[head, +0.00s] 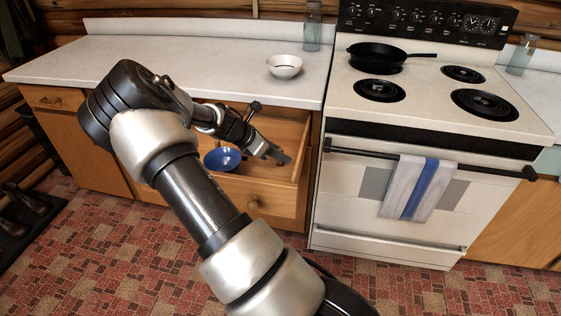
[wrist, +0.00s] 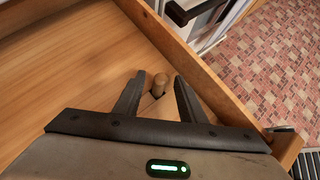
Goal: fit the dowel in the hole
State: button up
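A short wooden dowel (wrist: 160,82) shows in the wrist view, close to the drawer's side wall. My gripper (wrist: 159,77) is over the drawer, with its two dark fingers on either side of the dowel. The fingers look open, with a gap between each fingertip and the dowel. A pale wooden shape (wrist: 155,107) with a dark patch shows just behind the dowel, between the fingers; I cannot tell whether this is the hole. In the head view my gripper (head: 282,158) reaches down into the open drawer, and the dowel cannot be made out there.
The open drawer (head: 290,195) has raised walls close to my gripper. A blue bowl (head: 222,159) is in the drawer, left of the gripper. The stove (head: 455,125) stands to the right, with a black pan (head: 377,54) on top. A white bowl (head: 284,66) sits on the counter (head: 190,58).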

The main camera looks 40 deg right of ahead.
jog(key=shift+d+f, duration=0.45)
grip_shut()
